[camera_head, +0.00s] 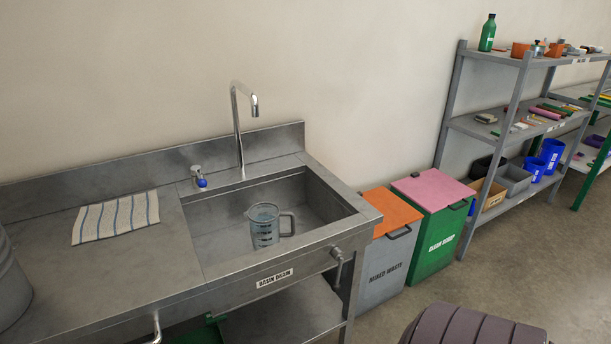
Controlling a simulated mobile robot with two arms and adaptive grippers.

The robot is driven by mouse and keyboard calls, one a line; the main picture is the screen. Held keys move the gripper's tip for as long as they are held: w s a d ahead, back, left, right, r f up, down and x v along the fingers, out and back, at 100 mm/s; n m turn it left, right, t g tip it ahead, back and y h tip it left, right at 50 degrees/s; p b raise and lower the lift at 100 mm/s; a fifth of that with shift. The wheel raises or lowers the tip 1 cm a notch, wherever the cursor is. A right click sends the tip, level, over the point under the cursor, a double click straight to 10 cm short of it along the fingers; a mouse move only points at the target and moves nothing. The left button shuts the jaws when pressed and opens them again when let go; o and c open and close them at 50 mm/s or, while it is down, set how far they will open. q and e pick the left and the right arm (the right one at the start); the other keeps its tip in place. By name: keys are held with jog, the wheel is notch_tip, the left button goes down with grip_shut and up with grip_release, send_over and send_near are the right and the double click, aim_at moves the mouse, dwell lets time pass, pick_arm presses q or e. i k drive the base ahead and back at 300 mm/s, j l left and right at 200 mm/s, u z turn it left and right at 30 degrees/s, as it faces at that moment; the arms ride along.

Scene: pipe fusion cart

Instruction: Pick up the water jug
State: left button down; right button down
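The water jug (264,227) is a clear, bluish measuring jug with dark markings. It stands upright in the sink basin (212,228), near the basin's front side. Its dark handle points to the right. I cannot tell how much water it holds. Neither of my grippers shows in the head view.
A tall tap (240,125) rises behind the basin, with a blue-tipped knob (198,178) beside it. A striped cloth (116,217) lies on the counter at left. Mixed-waste (385,262) and clean-scrap (437,240) bins stand right of the sink. Shelves (470,125) stand further right.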

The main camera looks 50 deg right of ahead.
aim_at(265, 216)
jog(key=z, duration=1.35)
jog(key=u, duration=1.6)
jog(key=z, duration=1.6)
